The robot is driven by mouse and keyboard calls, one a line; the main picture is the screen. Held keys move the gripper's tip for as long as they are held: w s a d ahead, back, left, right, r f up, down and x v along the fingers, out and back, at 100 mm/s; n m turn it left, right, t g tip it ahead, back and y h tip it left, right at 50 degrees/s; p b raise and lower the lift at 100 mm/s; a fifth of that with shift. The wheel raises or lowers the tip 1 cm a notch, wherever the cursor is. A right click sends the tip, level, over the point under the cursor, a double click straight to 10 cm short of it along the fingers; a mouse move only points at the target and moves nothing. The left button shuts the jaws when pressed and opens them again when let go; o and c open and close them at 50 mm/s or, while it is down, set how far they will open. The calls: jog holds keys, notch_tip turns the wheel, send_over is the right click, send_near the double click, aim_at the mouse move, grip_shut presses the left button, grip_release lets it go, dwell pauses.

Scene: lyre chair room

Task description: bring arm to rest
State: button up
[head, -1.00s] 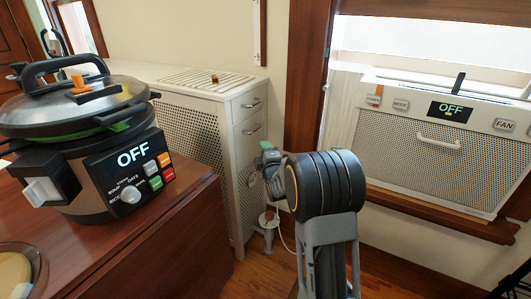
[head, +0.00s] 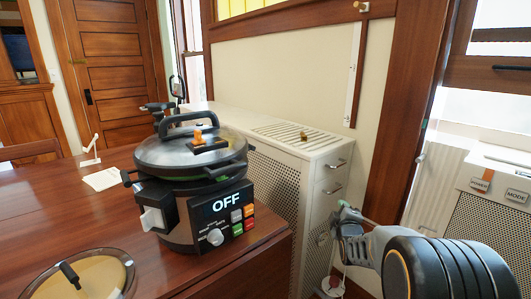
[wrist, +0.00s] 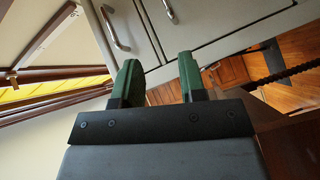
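My gripper (wrist: 158,72) shows in the wrist view with its two green fingers apart and nothing between them. Drawer fronts with metal handles appear beyond the fingers. In the head view my arm reaches in from the lower right, with its dark rounded joint nearest the camera. The far end of the arm is small there, in front of the white perforated cabinet (head: 275,185), and its fingers are hard to make out. I cannot tell how far it is from the cabinet.
A multicooker (head: 190,190) reading OFF stands on the wooden table (head: 60,225) at left. A glass-lidded pot or bowl (head: 95,275) is at the table's near edge. A window air conditioner (head: 490,225) is at right. A wooden door (head: 115,75) stands at the back left.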

jog(key=s+a+r+m+g+p, duration=0.2)
jog(key=s+r+p, duration=0.1)
jog(key=r, duration=0.2)
jog(key=s+a+r+m+g+p, duration=0.1)
jog(key=s+a+r+p, duration=0.1)
jog(key=r+p, duration=0.25)
jog(key=s+a+r+m+g+p, duration=0.2)
jog(key=s+r+m+g+p, duration=0.1)
jog(key=s, duration=0.5)
jog(key=s+a+r+m+g+y+p, duration=0.1)
jog(key=s+a+r+m+g+p, duration=0.1)
jog(key=s+p, duration=0.5)
jog(key=s+a+r+m+g+y+p, duration=0.1)
jog(key=s+r+m+g+p, duration=0.3)
jog(key=s+r, duration=0.4)
jog(key=shift+s+a+g+p, duration=0.6)
jog(key=shift+a+g+p, duration=0.1)
jog(key=shift+a+p, duration=0.2)
jog(key=shift+o, duration=0.4)
jog(key=shift+a+y, duration=0.1)
jog(key=shift+y, duration=0.2)
